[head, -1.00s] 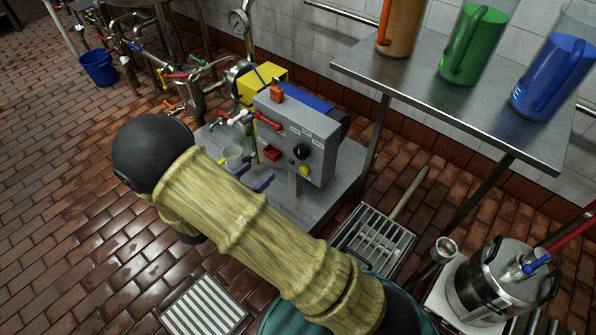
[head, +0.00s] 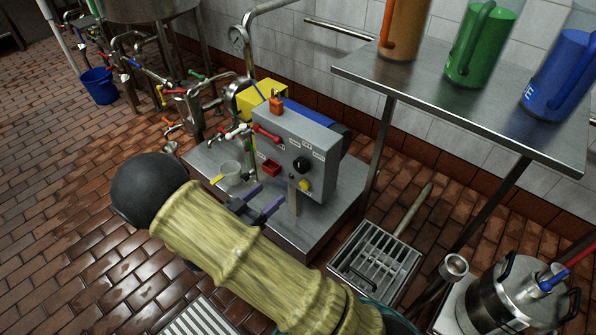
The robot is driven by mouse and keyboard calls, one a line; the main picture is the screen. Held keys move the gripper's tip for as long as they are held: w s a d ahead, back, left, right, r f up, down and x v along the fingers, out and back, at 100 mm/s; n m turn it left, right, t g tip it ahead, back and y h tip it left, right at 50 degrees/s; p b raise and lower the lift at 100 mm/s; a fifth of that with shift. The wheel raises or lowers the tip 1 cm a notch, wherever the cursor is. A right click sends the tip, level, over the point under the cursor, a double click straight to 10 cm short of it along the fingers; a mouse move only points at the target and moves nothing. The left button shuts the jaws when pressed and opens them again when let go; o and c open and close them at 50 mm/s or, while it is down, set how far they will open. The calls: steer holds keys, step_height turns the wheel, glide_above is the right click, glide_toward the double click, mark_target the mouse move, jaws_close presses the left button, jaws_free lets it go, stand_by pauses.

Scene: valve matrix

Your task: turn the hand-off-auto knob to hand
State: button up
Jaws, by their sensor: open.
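The hand-off-auto knob (head: 301,164) is a black round knob on the front of the grey control box (head: 322,143). Small white labels stand above and around it; they are too small to read surely, and so is the knob's pointer. A yellow button (head: 305,186) sits just below it. My gripper (head: 262,203) shows two purple fingers, apart and empty, in front of the box, below and left of the knob. They do not appear to touch it. My arm's sleeve hides the gripper's base.
An orange part (head: 277,104) tops the control box. A steel shelf (head: 450,112) with coloured jugs stands right. A floor grate (head: 375,262) lies below it.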

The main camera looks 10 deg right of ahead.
mark_target(299, 168)
steer(key=b+x, duration=0.4)
steer(key=x, duration=0.9)
steer(key=c, duration=1)
